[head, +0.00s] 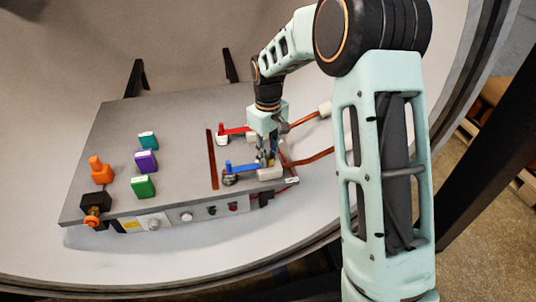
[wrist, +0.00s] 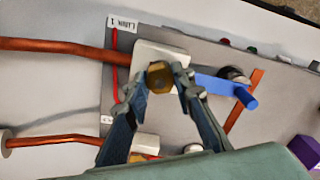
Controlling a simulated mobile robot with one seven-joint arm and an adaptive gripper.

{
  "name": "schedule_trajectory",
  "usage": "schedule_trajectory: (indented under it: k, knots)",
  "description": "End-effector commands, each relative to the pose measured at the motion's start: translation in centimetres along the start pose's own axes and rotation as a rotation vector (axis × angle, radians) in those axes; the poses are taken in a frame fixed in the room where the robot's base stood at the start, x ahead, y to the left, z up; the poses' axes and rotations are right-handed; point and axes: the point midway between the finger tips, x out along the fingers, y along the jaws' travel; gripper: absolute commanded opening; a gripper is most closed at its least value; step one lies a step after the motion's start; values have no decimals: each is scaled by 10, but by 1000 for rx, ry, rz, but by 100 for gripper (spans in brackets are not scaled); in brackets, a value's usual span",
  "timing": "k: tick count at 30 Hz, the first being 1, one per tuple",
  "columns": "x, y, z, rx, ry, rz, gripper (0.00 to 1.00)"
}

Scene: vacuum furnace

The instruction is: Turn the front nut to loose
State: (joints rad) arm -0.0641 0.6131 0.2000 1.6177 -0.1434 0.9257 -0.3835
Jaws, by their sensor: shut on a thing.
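The front nut (wrist: 159,78) is a brass hex nut on a white block (wrist: 175,56), seen in the wrist view. My gripper (wrist: 166,76) points down over it, with a fingertip on either side, shut on the nut. In the head view my gripper (head: 268,160) is at the front white block (head: 270,174), and its fingers mostly hide the nut. A blue lever (wrist: 223,88) lies just beside the block. A second brass nut (wrist: 138,158) is partly hidden behind a finger in the wrist view.
A copper pipe (head: 310,158) runs to the front block; another (head: 306,120) lies behind it. A red lever (head: 236,130) is near the rear block. Purple (head: 146,161), green (head: 142,186) and teal (head: 148,141) blocks stand left on the grey plate (head: 185,115). The curved chamber wall surrounds it.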

Motion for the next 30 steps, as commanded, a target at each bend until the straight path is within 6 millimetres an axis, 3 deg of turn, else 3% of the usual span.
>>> schedule_trajectory:
  k: [18, 19, 21, 24, 30]
  knots:
    - [-1, 0, -1, -43, 3, 2, 0]
    - [-1, 0, -1, -43, 3, 2, 25]
    - [-1, 0, -1, -42, 2, 2, 33]
    - [-1, 0, -1, -42, 2, 2, 41]
    - [0, 0, 0, -41, 1, 1, 41]
